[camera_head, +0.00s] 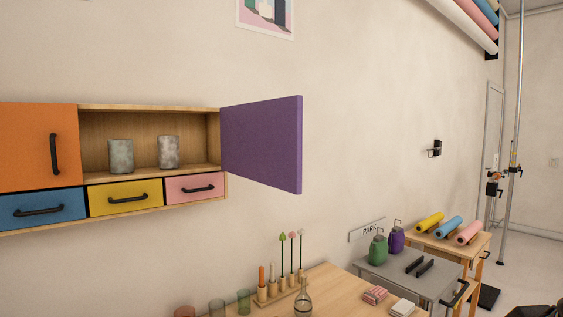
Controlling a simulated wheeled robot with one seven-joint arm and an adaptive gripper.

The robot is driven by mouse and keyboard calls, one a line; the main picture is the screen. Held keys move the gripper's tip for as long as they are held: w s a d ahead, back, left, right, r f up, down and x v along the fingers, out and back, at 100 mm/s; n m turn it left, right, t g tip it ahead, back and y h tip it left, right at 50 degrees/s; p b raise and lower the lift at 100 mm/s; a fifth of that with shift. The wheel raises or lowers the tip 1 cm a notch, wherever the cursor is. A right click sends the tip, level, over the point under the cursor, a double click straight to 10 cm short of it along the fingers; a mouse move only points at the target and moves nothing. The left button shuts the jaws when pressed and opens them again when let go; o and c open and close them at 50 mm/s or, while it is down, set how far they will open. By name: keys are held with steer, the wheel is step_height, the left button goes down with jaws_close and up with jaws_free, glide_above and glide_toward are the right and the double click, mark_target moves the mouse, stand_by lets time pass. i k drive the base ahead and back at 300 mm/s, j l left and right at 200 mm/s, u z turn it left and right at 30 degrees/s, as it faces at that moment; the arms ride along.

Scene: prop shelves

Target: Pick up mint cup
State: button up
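No cup is plainly mint in the head view, and I cannot tell which one is meant. Two mottled grey-green cups stand upright in the open wall cabinet, a wider left cup (121,156) and a right cup (168,152). On the wooden table below, a clear green glass (243,302) and a second greenish glass (217,309) stand by the bottom edge, the second partly cut off. My gripper is not in view.
The purple cabinet door (265,144) stands open to the right. Drawers sit below the cups. The wooden table (335,285) holds a candle rack (275,294) and a flask (303,300). A grey cart (395,275) carries green and purple jars.

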mark_target(121, 151)
steer(key=l+u, duration=0.25)
steer(key=u, duration=0.2)
steer(key=l+u, duration=0.25)
steer(key=u, duration=0.15)
steer(key=k+l+u, duration=0.1)
steer(key=l+u, duration=0.15)
steer(key=u, duration=0.2)
steer(key=k+l+u, duration=0.15)
steer(key=l, duration=0.4)
steer(key=k+l+u, duration=0.15)
steer(key=k+l, duration=0.2)
steer(key=l, duration=0.15)
steer(key=k+l+u, duration=0.15)
steer(key=k+l, duration=0.15)
steer(key=l, duration=0.2)
steer(key=k+l+u, duration=0.15)
steer(key=k+l, duration=0.2)
steer(key=l, duration=0.35)
steer(key=i+l+u, duration=0.1)
steer(key=l, duration=0.3)
steer(key=i+l+u, duration=0.35)
steer(key=i+l, duration=0.75)
steer(key=i, duration=0.15)
steer(key=i+j+z, duration=0.15)
steer(key=j, duration=0.35)
steer(key=i+j+z, duration=0.15)
steer(key=j, duration=0.35)
steer(key=j+z, duration=0.15)
steer(key=j, duration=0.35)
